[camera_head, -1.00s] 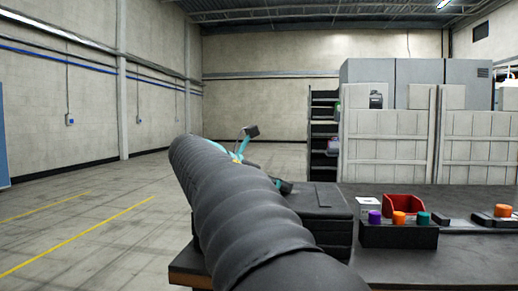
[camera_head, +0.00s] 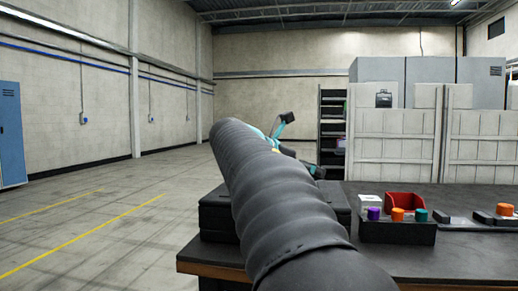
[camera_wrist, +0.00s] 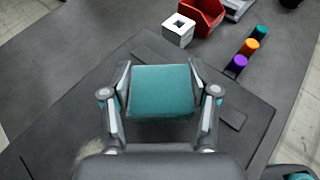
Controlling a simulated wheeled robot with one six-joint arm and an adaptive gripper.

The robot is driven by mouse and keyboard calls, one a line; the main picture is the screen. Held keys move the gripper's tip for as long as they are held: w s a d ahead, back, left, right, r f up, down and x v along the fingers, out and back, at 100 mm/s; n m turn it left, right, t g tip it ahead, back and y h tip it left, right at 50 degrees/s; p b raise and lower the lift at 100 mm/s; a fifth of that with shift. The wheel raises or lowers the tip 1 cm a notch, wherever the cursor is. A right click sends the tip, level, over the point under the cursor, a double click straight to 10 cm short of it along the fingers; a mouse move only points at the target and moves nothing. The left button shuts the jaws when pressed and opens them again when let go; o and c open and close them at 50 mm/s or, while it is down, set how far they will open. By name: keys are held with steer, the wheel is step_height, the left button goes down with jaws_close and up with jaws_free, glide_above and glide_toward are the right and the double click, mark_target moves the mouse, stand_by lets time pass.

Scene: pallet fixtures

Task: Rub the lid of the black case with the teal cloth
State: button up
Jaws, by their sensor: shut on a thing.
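The black case (camera_head: 216,212) lies flat on the dark table, partly hidden behind my arm in the head view. Its lid (camera_wrist: 65,130) fills the middle of the wrist view, with a raised dark strip at right and a pale smudge at lower left, beside my gripper. My gripper (camera_wrist: 161,88) is shut on the teal cloth (camera_wrist: 162,92), which looks like a folded square pad between the fingers. The cloth is over the lid; I cannot tell whether it touches it. In the head view my arm hides the cloth and the fingers.
A white cube (camera_wrist: 178,30) with a dark square opening and a red bin (camera_wrist: 200,14) stand beyond the case. Purple (camera_wrist: 236,66), orange (camera_wrist: 249,47) and teal (camera_wrist: 261,33) cylinders stand in a row to the right. The floor left of the table (camera_head: 420,270) is clear.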

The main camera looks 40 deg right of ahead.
steer(key=shift+r, duration=2.7)
